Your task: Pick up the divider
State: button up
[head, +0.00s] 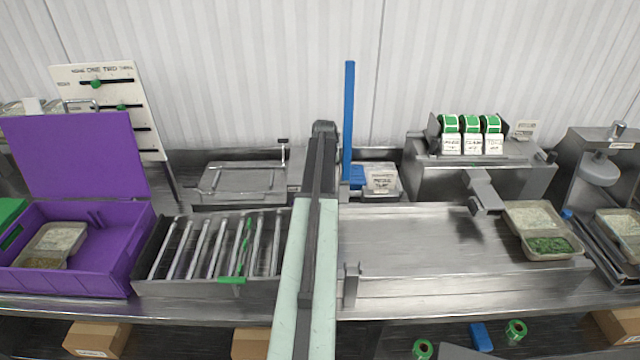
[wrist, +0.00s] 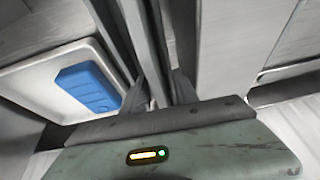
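A thin green piece (head: 232,280) with a flat foot lies on the rollers left of my arm. It is the only piece there that looks like a divider, but I cannot tell for sure. My gripper (head: 325,130) is extended toward the back wall, right of and beyond the green piece, apart from it. In the wrist view, two dark fingers (wrist: 160,88) stand apart with grey bars showing between them. I cannot tell whether these bars are held or lie behind. The green piece does not show in the wrist view.
A roller section (head: 143,262) lies left of my arm, beside an open purple bin (head: 120,245). A tall blue post (head: 349,120) rises just right of my gripper. A blue block in a pale tray shows in the wrist view (wrist: 88,88). The steel counter (head: 430,240) at right is mostly clear.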

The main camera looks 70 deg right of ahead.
jog(key=shift+r, duration=0.1)
grip_shut()
